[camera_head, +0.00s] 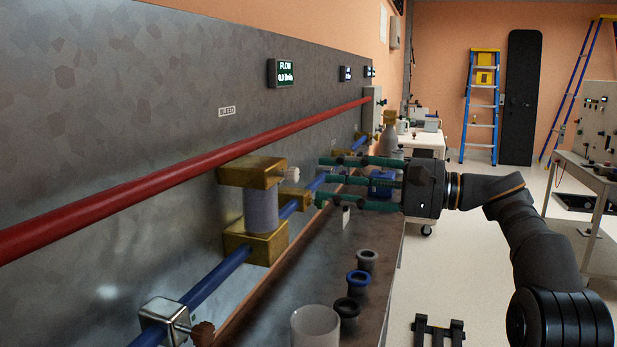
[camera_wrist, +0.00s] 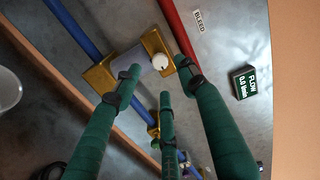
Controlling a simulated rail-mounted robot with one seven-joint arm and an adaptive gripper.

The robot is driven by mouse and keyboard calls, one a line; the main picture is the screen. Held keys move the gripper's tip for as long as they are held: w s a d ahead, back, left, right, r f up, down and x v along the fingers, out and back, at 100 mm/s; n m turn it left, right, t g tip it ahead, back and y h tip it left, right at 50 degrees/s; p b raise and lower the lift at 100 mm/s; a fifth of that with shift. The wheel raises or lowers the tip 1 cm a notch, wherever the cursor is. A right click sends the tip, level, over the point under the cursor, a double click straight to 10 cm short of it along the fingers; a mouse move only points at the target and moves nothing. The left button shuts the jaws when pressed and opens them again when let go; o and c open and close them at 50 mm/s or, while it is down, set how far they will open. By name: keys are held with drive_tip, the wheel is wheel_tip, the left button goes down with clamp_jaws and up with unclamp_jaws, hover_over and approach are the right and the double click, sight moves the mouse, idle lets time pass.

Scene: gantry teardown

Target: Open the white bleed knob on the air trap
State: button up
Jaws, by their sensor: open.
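The air trap (camera_head: 261,212) is a grey cylinder between two brass blocks on the blue pipe. It also shows in the wrist view (camera_wrist: 129,60). My gripper (camera_head: 323,179) has three green fingers, spread open and empty, to the right of the trap. In the wrist view the fingertips (camera_wrist: 160,76) frame the knob. In the head view a gap separates them from the trap's body.
A red pipe (camera_head: 190,168) runs along the wall above the trap, near one finger in the wrist view. A FLOW display (camera_head: 286,74) and BLEED label (camera_head: 227,111) are on the panel. Below, a ledge holds a pale cup (camera_head: 315,328) and a blue-rimmed fitting (camera_head: 358,283).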

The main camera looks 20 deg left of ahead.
sight(298, 175)
drive_tip(key=d, duration=0.4)
drive_tip(key=shift+s, duration=0.15)
drive_tip(key=a, duration=1.2)
drive_tip(key=shift+w, duration=0.35)
